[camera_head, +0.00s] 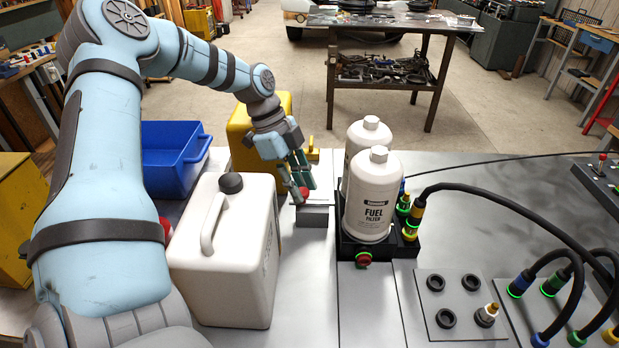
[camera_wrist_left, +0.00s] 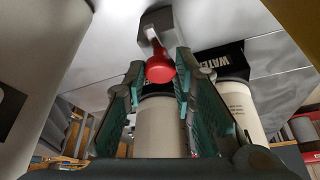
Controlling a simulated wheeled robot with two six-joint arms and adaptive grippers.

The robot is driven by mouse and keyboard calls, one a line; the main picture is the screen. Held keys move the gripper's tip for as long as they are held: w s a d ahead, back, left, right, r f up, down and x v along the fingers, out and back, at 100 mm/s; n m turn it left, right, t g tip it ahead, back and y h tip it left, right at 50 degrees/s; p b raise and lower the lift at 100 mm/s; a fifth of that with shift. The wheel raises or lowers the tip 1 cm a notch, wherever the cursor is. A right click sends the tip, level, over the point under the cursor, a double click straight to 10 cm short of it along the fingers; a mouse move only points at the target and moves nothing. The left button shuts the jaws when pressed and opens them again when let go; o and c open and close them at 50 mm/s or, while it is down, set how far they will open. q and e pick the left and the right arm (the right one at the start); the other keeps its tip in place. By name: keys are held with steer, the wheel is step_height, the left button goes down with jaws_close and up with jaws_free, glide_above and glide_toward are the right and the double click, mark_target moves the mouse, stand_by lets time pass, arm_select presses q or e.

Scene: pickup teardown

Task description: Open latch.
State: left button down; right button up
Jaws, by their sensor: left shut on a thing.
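The latch is a short grey lever (camera_wrist_left: 153,36) with a red knob (camera_wrist_left: 160,68), mounted on a dark grey block (camera_head: 312,216) on the bench. The red knob (camera_head: 304,193) also shows in the head view, just below my left fingertips. My left gripper (camera_head: 300,172) reaches down to it between the white jug and the filters. In the left wrist view, the teal fingers of my left gripper (camera_wrist_left: 158,72) are closed around the red knob, one on each side. My right gripper is not in view.
A white jug (camera_head: 240,270) stands left of the latch, with a blue bin (camera_head: 175,150) and a yellow container (camera_head: 240,135) behind. Right of it, a white fuel filter bottle (camera_head: 371,205) and a second white bottle (camera_head: 368,134) stand on a black base. Cables (camera_head: 500,195) arch at the right.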

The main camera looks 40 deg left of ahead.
arm_select(q)
steer(key=shift+a, duration=0.1)
steer(key=c, duration=1.3)
jaws_free()
steer(key=shift+c, duration=0.2)
steer(key=v, duration=1.2)
steer(key=shift+s, duration=0.1)
